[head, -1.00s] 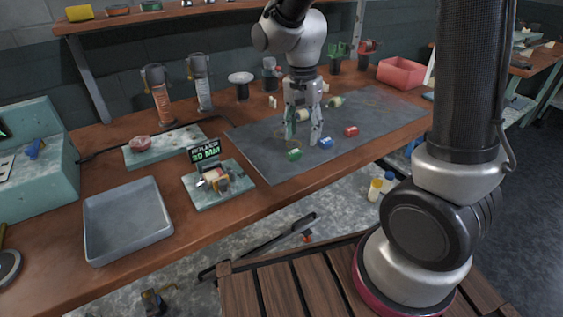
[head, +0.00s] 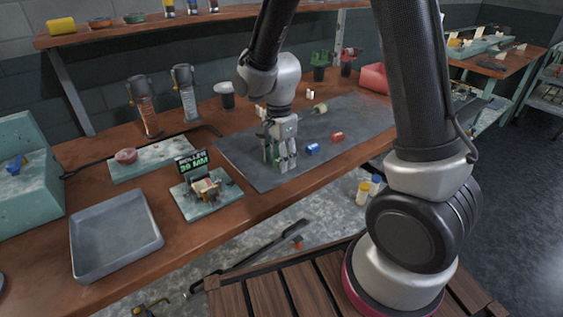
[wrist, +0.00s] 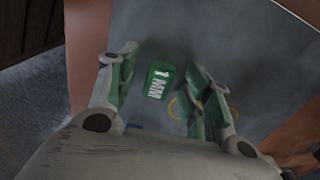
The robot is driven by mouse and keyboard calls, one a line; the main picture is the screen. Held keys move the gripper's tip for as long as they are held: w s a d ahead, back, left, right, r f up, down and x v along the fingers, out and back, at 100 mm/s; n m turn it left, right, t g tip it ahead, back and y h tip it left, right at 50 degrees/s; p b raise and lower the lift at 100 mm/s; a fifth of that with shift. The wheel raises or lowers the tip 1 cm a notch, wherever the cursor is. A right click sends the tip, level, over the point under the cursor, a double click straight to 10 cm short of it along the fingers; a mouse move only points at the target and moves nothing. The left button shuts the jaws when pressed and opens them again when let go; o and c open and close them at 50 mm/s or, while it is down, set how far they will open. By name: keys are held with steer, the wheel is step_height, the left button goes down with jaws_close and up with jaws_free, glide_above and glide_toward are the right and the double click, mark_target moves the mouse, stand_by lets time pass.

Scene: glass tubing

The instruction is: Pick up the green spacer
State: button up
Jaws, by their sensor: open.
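The green spacer (wrist: 160,80), marked "1 MM", lies on the dark grey mat (head: 245,165). In the wrist view it sits in the gap between the two fingers of my gripper (wrist: 163,62), nearer the left finger. My gripper is open, with green pads on its fingers. In the head view my gripper (head: 280,164) points down low over the mat's front part. There the fingers cover the spacer, and I cannot tell it from the green pads.
A blue spacer (head: 313,149) and a red spacer (head: 337,137) lie right of my gripper on the mat. A pale green roll (head: 320,109) lies behind. A roller fixture (head: 207,190) with a sign and a grey tray (head: 116,243) stand to the left.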

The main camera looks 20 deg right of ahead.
steer(key=c, duration=1)
steer(key=shift+c, duration=0.2)
steer(key=shift+r, duration=0.1)
